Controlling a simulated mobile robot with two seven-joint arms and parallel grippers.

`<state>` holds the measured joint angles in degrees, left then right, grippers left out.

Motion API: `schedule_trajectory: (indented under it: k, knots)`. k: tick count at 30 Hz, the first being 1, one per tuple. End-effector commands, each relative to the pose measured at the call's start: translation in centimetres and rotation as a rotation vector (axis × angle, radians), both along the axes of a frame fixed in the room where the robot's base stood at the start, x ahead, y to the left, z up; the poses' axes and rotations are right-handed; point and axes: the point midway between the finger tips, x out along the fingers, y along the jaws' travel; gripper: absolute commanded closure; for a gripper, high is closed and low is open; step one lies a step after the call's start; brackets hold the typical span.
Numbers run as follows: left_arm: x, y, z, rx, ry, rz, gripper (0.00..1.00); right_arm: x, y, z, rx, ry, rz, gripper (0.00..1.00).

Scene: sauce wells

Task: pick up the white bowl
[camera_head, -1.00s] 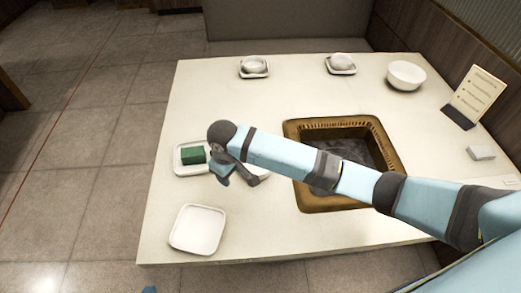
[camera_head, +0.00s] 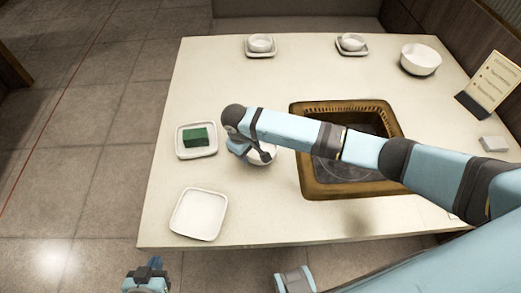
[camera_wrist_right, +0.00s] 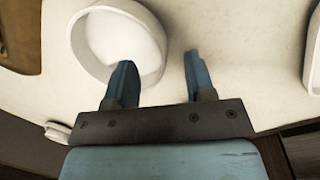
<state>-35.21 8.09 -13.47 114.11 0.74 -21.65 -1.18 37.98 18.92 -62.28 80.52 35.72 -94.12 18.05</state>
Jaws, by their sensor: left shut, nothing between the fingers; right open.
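A white bowl (camera_head: 262,156) stands on the table left of the grill, partly hidden by my right arm. My right gripper (camera_head: 242,152) is at this bowl's left side, its fingers partly hidden in the head view. In the right wrist view the right gripper (camera_wrist_right: 158,75) is open, one finger overlapping the bowl (camera_wrist_right: 112,38) at its near rim and the other outside it. Contact cannot be told. Another white bowl (camera_head: 421,60) stands at the back right. My left gripper (camera_head: 155,266) is shut and empty, in front of the table's near edge.
A square plate with a green block (camera_head: 196,137) lies left of the right gripper. An empty square plate (camera_head: 199,215) lies nearer. A brown-framed grill (camera_head: 308,180) is under my right arm. Small bowls on saucers (camera_head: 261,44) (camera_head: 351,43) and a menu stand (camera_head: 487,82) are farther back.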

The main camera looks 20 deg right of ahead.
Motion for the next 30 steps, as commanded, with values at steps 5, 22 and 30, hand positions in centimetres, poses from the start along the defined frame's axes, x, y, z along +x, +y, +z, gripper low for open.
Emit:
schedule_trajectory:
  k: [5, 22, 30]
  knots:
    - [0.0, 0.0, 0.1, -0.001, -0.001, 0.001, 1.00, 0.0, -0.7, -2.8, -0.003, 0.003, 0.000, 0.50]
    - [0.1, 0.0, 0.2, -0.002, -0.004, 0.002, 1.00, 0.0, -0.9, -4.2, -0.001, 0.001, 0.000, 0.92]
    - [0.1, 0.0, 0.2, -0.002, -0.004, 0.002, 1.00, 0.0, -0.9, -4.1, -0.001, 0.001, 0.000, 1.00]
